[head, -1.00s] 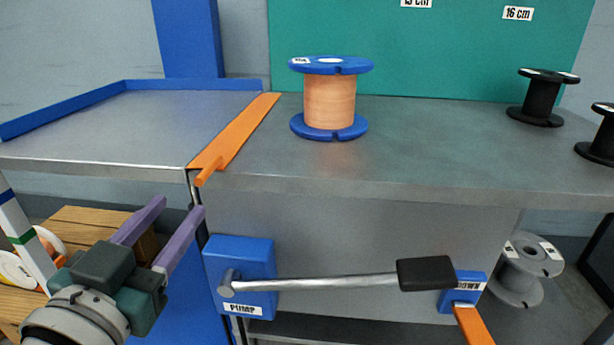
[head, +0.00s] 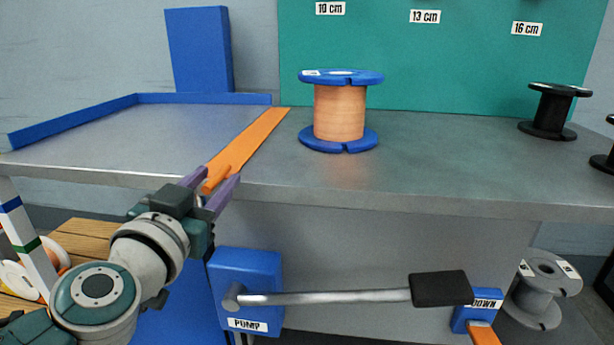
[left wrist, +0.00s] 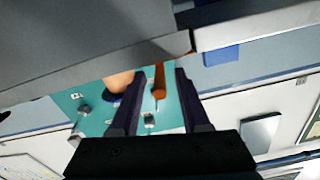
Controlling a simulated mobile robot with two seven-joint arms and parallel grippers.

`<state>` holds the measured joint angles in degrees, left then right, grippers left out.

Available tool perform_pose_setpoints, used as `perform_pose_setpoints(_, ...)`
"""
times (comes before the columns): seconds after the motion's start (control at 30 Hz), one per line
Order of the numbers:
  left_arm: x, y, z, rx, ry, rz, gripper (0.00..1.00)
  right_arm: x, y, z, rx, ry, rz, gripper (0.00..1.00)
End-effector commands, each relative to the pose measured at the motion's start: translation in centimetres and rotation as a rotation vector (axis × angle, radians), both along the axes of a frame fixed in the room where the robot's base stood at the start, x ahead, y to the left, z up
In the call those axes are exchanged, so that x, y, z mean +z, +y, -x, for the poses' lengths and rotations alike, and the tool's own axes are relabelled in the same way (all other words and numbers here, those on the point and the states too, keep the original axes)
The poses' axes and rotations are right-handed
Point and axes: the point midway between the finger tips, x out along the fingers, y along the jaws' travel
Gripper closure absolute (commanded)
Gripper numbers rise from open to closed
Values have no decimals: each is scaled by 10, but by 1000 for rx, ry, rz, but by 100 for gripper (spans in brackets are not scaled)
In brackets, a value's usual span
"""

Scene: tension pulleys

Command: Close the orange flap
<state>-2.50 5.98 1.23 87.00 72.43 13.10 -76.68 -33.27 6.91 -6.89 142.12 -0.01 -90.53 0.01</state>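The orange flap (head: 250,138) is a long strip lying along the seam between the left and right parts of the grey table top. Its narrow handle end (head: 211,183) sticks out past the front edge. My left gripper (head: 208,184) is at that end, its purple fingers apart, one on either side of the handle. In the left wrist view the orange handle (left wrist: 159,83) shows between the two dark fingers (left wrist: 155,103), with gaps beside it. I cannot tell whether a finger touches it. My right gripper is in no view.
A copper-coloured spool with blue flanges (head: 339,112) stands right of the flap. Black spools (head: 550,110) are at the far right. Below the table front are the blue pump box (head: 245,275), its lever (head: 340,297) and the down box (head: 477,307).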

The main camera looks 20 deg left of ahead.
Motion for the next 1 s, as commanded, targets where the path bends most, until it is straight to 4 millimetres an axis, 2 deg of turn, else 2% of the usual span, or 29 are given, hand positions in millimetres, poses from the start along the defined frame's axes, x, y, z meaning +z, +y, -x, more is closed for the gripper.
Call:
perform_pose_setpoints(0.03, 0, 0, 0, 0, 0, 0, 61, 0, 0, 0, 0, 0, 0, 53)
perform_pose_setpoints(0.4, 0, 0, 0, 0, 0, 0, 100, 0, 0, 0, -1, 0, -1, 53)
perform_pose_setpoints(1.0, 3, 0, 0, 0, -7, 31, 100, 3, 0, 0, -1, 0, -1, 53)
